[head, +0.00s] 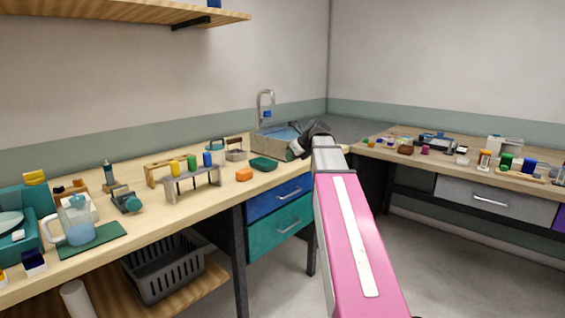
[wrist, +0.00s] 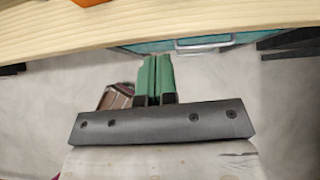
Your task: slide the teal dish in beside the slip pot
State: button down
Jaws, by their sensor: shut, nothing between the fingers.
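The teal dish (head: 263,164) is a shallow dark teal dish lying on the left bench, near its front edge and before the sink. A small teal pot with a dark handle (head: 215,153) stands behind and left of it; I cannot tell surely whether this is the slip pot. My gripper (head: 316,128) is at the end of my pink arm, by the bench's right end, right of the dish and apart from it. In the wrist view its green fingers (wrist: 156,78) are shut and empty, over the floor in front of a wooden bench edge. The dish does not show there.
The sink (head: 272,143) is behind the dish. A second bench (head: 480,172) with several small items runs along the right.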

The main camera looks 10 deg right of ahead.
aim_at(255, 166)
jog(key=x, duration=0.3)
jog(key=r+x, duration=0.1)
jog(key=x, duration=0.3)
jog(key=w+x, duration=0.1)
jog(key=x, duration=0.3)
jog(key=shift+a+r, duration=0.2)
jog(key=shift+a, duration=0.15)
jog(key=shift+w+a, duration=0.45)
jog(key=shift+w, duration=0.05)
jog(key=w+a, duration=0.1)
jog(key=w, duration=0.1)
jog(key=w+a, duration=0.3)
jog(key=w, duration=0.1)
jog(key=shift+a, duration=0.35)
